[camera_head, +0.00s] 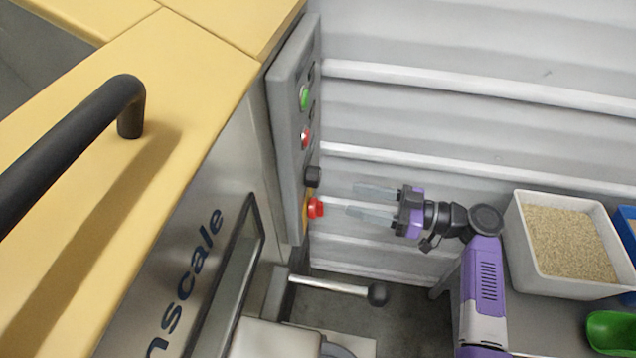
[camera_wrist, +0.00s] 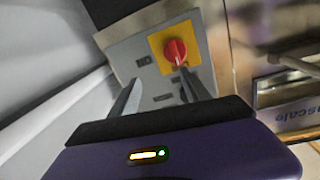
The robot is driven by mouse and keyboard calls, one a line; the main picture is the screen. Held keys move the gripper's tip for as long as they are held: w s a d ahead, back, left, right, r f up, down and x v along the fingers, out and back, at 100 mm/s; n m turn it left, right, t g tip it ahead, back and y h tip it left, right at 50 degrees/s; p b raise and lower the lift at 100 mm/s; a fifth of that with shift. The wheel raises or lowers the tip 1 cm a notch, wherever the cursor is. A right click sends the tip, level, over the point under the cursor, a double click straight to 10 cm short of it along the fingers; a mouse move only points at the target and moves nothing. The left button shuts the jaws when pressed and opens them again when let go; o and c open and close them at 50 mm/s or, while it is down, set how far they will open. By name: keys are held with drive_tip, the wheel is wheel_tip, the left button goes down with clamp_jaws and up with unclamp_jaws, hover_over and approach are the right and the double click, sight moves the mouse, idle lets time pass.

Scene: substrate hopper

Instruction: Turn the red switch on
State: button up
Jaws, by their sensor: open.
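The red switch (camera_head: 316,208) is a red knob on a yellow plate, low on the grey control panel (camera_head: 287,130) at the machine's side. My gripper (camera_head: 360,200) is to the right of the switch in the head view, fingers pointing left at the panel. It is open and empty, with a gap between the fingertips and the knob. It also shows in the wrist view (camera_wrist: 157,88).
Above the switch the panel carries a black knob (camera_head: 312,177), a red button (camera_head: 305,137) and a green button (camera_head: 304,98). A lever with a black ball (camera_head: 377,294) sticks out below. A white bin of grain (camera_head: 572,290) stands at right, near a green scoop (camera_head: 610,333).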

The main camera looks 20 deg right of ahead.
sight(316, 208)
drive_tip(key=shift+w+a+r+n+g+y+p, duration=0.2)
drive_tip(key=shift+w+a+n, duration=0.3)
drive_tip(key=shift+a, duration=0.85)
drive_tip(key=shift+w+a+n+g+y+p, duration=0.15)
drive_tip(key=shift+w+a+n+y, duration=0.3)
drive_tip(key=shift+a, duration=0.9)
drive_tip(key=shift+w+a+r+n+g+y+p, duration=0.2)
drive_tip(key=shift+w+a+n, duration=0.3)
drive_tip(key=shift+a, duration=0.85)
drive_tip(key=shift+s+f, duration=0.1)
drive_tip(key=shift+f, duration=0.1)
clamp_jaws()
